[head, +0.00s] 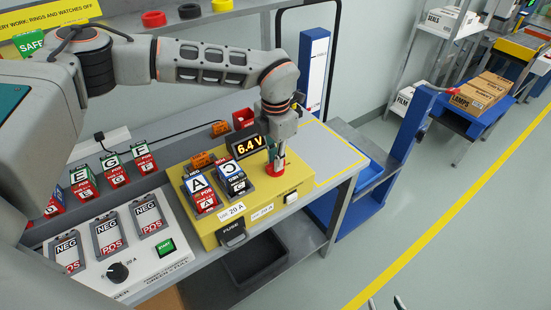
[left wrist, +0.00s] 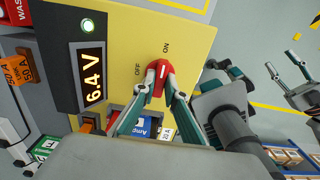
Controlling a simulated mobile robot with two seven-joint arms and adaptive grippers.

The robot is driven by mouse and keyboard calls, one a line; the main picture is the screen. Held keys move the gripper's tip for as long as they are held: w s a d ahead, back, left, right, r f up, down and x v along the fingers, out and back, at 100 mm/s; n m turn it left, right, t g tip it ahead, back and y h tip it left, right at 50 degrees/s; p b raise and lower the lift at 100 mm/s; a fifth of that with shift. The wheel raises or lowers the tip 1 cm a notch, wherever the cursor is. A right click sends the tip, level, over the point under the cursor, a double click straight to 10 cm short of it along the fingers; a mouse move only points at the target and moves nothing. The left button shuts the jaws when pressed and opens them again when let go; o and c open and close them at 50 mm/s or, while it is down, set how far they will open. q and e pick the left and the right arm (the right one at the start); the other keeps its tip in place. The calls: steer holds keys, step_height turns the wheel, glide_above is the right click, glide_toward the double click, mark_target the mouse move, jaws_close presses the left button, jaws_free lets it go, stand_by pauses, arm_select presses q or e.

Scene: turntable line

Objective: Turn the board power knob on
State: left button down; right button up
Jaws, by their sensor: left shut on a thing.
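The red power knob (left wrist: 152,90) sits on the yellow board (left wrist: 190,45), with OFF and ON printed beside it. Its white mark points towards the ON side. My left gripper (head: 273,163) reaches down from above and is shut on the knob; in the left wrist view its two fingers are on either side of it.
Battery modules A (head: 201,189) and C (head: 235,179) sit in the board, with a fuse holder (head: 231,233) on its front. A charger (head: 84,225) with several empty bays stands to the left. Modules E, G and F stand behind it. The floor to the right is clear.

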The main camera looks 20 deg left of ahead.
stand_by(0.5)
arm_select(q)
steer(key=c, duration=2.1)
jaws_free()
step_height(320, 180, up, 12)
steer(key=shift+r, duration=0.1)
